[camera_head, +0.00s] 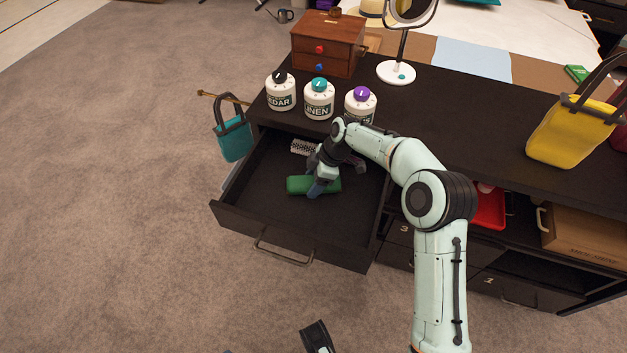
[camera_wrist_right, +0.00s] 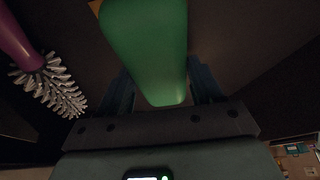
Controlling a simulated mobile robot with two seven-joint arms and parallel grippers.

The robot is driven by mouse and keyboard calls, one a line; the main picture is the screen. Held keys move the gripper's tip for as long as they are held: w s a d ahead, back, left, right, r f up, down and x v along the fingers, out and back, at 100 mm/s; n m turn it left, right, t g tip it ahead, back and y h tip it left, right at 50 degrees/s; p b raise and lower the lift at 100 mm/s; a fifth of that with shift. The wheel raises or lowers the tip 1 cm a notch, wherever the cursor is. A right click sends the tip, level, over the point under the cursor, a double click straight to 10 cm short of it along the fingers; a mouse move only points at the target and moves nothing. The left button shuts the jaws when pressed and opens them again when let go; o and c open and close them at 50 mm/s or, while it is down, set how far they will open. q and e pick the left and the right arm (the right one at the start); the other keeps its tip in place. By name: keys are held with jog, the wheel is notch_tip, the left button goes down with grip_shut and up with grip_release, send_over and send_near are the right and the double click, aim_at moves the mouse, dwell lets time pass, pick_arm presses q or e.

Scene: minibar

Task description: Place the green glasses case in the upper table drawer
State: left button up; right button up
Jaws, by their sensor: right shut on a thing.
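The green glasses case (camera_head: 300,185) is inside the open upper table drawer (camera_head: 240,222). My right gripper (camera_head: 320,188) reaches down into the drawer and is shut on the case. In the right wrist view the green case (camera_wrist_right: 147,45) sits lengthwise between the two fingers of the gripper (camera_wrist_right: 162,90). Whether the case touches the drawer floor I cannot tell. At the bottom of the head view a dark part that may be my left gripper shows, too little to read its jaws.
A brush (camera_wrist_right: 50,85) with grey bristles and a purple handle lies in the drawer beside the case. Three white jars, one labelled LINEN (camera_head: 319,104), stand on the tabletop behind the drawer. A teal bag (camera_head: 233,138) hangs at the table's left end. A yellow bag (camera_head: 570,130) stands at right.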

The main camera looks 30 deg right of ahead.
jog(key=o, duration=1.1)
pick_arm(q)
jog(key=shift+f, duration=0.1)
pick_arm(e)
jog(key=shift+r, duration=0.15)
pick_arm(q)
jog(key=shift+g+h, duration=0.3)
jog(key=shift+g, duration=0.3)
jog(key=s+r+p, duration=0.1)
jog(key=s+d+r, duration=0.1)
jog(key=s+d+r+p, duration=0.1)
jog(key=s, duration=0.1)
jog(key=shift+s+d+p, duration=0.1)
jog(key=shift+p, duration=0.2)
pick_arm(e)
jog(key=v, duration=1.1)
jog(key=shift+s+d+r, duration=0.1)
jog(key=shift+d+r, duration=0.1)
jog(key=shift+r, duration=0.15)
pick_arm(q)
jog(key=shift+s, duration=0.1)
pick_arm(e)
jog(key=shift+s, duration=0.1)
